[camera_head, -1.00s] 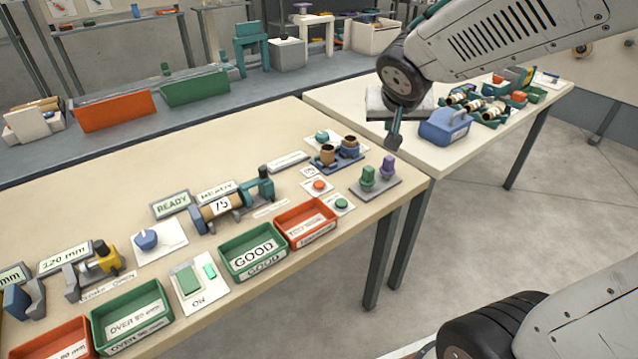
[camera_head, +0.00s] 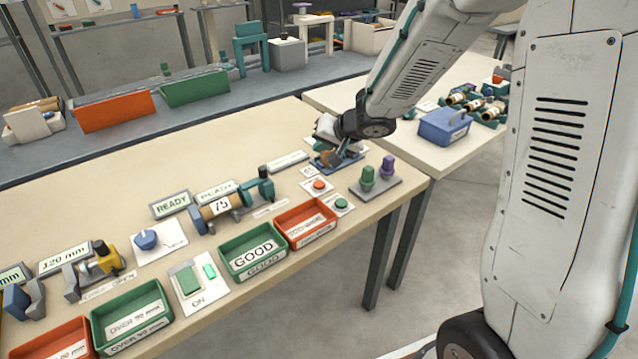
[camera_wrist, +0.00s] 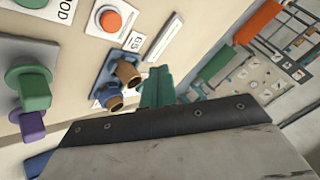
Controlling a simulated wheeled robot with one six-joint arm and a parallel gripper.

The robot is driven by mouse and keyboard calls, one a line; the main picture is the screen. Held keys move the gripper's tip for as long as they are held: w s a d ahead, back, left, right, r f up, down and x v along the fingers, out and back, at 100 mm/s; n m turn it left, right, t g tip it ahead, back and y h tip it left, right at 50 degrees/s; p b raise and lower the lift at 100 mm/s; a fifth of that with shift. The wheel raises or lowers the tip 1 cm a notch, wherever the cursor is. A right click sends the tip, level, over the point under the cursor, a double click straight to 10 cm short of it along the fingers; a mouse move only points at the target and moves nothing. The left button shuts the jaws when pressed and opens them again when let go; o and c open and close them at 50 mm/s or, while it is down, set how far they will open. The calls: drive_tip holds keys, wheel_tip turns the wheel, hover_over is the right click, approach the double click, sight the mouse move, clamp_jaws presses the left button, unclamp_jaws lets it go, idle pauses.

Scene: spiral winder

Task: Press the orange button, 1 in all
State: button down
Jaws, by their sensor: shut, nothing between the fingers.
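The orange button (camera_head: 319,185) is a round cap on a white plate on the near table, between the red bin and the small blue tray. It also shows at the top left of the wrist view (camera_wrist: 110,20). My gripper (camera_head: 343,150) is over the blue tray, behind the button in the head view and apart from it. Its teal fingers (camera_wrist: 158,86) are shut and empty in the wrist view. My wrist hides part of the tray and the teal knob beyond it.
A green button (camera_head: 341,203) sits just right of the orange one. The blue tray (camera_wrist: 104,72) holds two brown-topped cylinders. Green and purple knobs (camera_head: 367,178) stand on a grey plate to the right. The red bin (camera_head: 305,225) lies in front.

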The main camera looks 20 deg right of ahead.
sight(322, 185)
drive_tip(key=shift+f, duration=4.35)
drive_tip(key=shift+f, duration=0.1)
drive_tip(key=shift+f, duration=0.3)
drive_tip(key=shift+f, duration=0.4)
drive_tip(key=shift+r, duration=0.85)
drive_tip(key=shift+r, duration=2.5)
